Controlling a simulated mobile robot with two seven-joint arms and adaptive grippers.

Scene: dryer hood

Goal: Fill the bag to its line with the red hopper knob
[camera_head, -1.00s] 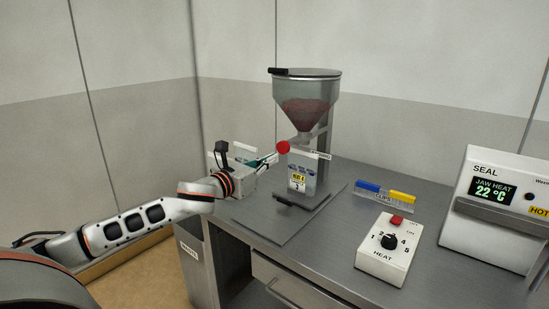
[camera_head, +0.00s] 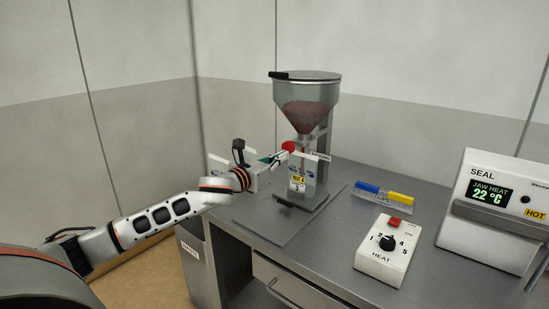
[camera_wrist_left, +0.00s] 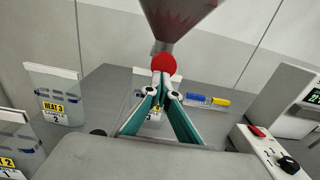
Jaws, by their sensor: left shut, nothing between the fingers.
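The red hopper knob (camera_head: 289,146) sits at the outlet of the funnel-shaped hopper (camera_head: 306,92), which holds reddish material. A clear bag (camera_head: 308,168) with a yellow-labelled front hangs under the outlet; I cannot make out its fill level or line. My left gripper (camera_head: 281,156) is shut and empty, its tips right at the knob's left side. In the left wrist view the teal fingers (camera_wrist_left: 160,84) meet just below the red knob (camera_wrist_left: 163,66); I cannot tell if they touch it. The fingers partly hide the bag there. My right gripper is not in view.
Other labelled bags, one marked HEAT 3 (camera_wrist_left: 54,97), stand left of the hopper. To the right are blue and yellow clips (camera_head: 384,194), a heat dial box (camera_head: 385,252) and the sealer (camera_head: 495,212). The bench front is mostly clear.

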